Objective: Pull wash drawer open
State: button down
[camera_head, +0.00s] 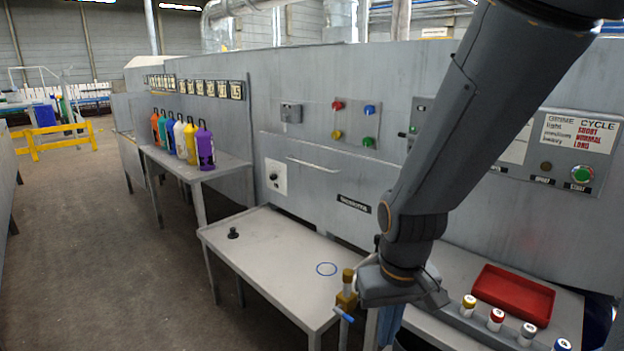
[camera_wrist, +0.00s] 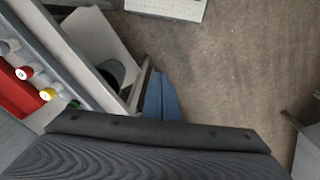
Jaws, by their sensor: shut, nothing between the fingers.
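A wide grey drawer-like front (camera_head: 325,184) is set in the machine wall, left of my arm. It has a thin pale handle strip (camera_head: 313,165) along its upper part and a dark label (camera_head: 354,203) at its lower right. I cannot read the label well enough to tell whether this is the wash drawer. It looks closed. My gripper (camera_head: 436,298) is shut and empty, pointing down above the gap between two tables, to the right of and below that front. In the wrist view only its dark body shows along the bottom, and no drawer shows there.
A grey table (camera_head: 270,250) stands below the front, with a black knob (camera_head: 233,233). A brass-topped fixture with a blue lever (camera_head: 343,314) stands at its right corner. A red tray (camera_head: 512,293) and several capped cylinders are right of my gripper. Coloured bottles (camera_head: 205,147) stand on a back-left shelf.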

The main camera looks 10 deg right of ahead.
aim_at(339, 192)
jog(key=i, duration=0.35)
jog(key=k, duration=0.6)
jog(key=u, duration=0.9)
jog(key=i, duration=0.6)
jog(key=u, duration=0.7)
jog(key=i, duration=0.6)
jog(key=z, duration=0.75)
jog(key=i, duration=0.75)
jog(key=z, duration=0.85)
